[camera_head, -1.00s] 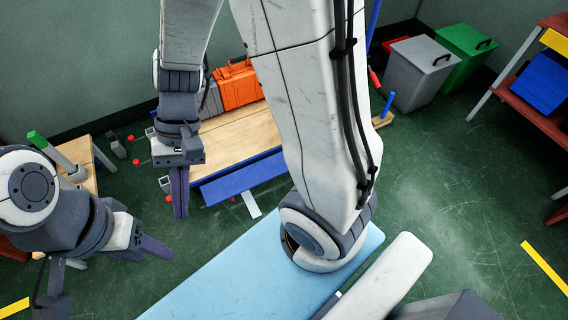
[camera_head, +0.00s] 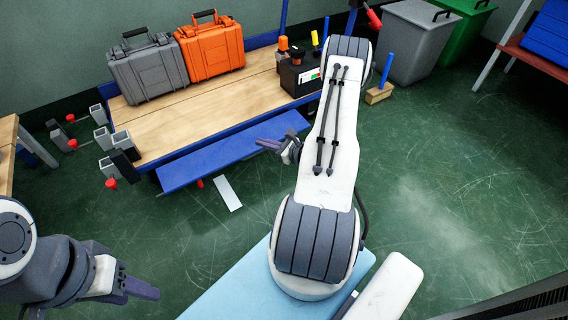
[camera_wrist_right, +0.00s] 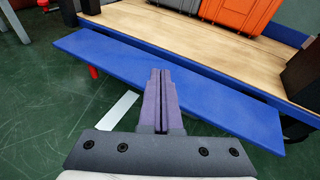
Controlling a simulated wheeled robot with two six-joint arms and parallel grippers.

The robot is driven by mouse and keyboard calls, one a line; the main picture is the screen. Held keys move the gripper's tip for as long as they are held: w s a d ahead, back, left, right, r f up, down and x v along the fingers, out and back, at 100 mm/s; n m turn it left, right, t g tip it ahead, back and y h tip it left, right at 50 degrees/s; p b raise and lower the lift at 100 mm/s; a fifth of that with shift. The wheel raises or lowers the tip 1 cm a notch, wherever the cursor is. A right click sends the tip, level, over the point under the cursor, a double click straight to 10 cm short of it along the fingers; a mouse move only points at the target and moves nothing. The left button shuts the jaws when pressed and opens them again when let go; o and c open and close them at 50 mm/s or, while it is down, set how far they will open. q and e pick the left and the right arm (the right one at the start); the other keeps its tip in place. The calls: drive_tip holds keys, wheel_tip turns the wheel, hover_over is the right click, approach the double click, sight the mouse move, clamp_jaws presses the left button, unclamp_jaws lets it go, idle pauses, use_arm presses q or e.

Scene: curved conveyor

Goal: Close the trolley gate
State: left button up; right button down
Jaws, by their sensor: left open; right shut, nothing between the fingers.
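The trolley has a wooden deck (camera_head: 228,98) and a long blue gate panel (camera_head: 222,160) along its near side. The panel is folded outward and lies roughly flat, below the deck's near edge. It also shows in the right wrist view (camera_wrist_right: 225,108). My right gripper (camera_head: 268,144) is shut and empty, over the right part of the panel in the head view. In the wrist view its fingers (camera_wrist_right: 160,75) overlap the panel; whether they touch it I cannot tell. My left gripper (camera_head: 148,288) is open at the lower left, well away from the trolley.
A grey case (camera_head: 150,70), an orange case (camera_head: 212,48) and a black box (camera_head: 300,75) stand on the deck. Grey clamp-like parts with red knobs (camera_head: 112,183) are at its left end. Bins (camera_head: 415,45) stand at the back right. The floor right of my arm is clear.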

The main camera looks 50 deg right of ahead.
drive_tip(key=s+d+f+m+h+b, duration=0.2)
drive_tip(key=s+d+f+m+h, duration=0.15)
drive_tip(key=f, duration=0.25)
drive_tip(key=s+d+f+m+h+b, duration=0.2)
drive_tip(key=s+d+f, duration=0.25)
drive_tip(key=f, duration=0.25)
drive_tip(key=d+f+b+x, duration=0.1)
drive_tip(key=b+x, duration=0.7)
drive_tip(key=x, duration=0.3)
use_arm(q)
wheel_tip(320, 180, down, 15)
drive_tip(key=b, duration=0.1)
drive_tip(key=shift+f, duration=0.2)
use_arm(e)
drive_tip(key=shift+g, duration=0.3)
drive_tip(key=shift+s+r, duration=0.15)
drive_tip(key=shift+r, duration=1.1)
drive_tip(key=shift+s+r, duration=0.15)
drive_tip(key=shift+r, duration=1.15)
use_arm(q)
drive_tip(key=shift+r, duration=0.15)
use_arm(e)
drive_tip(key=shift+r, duration=0.1)
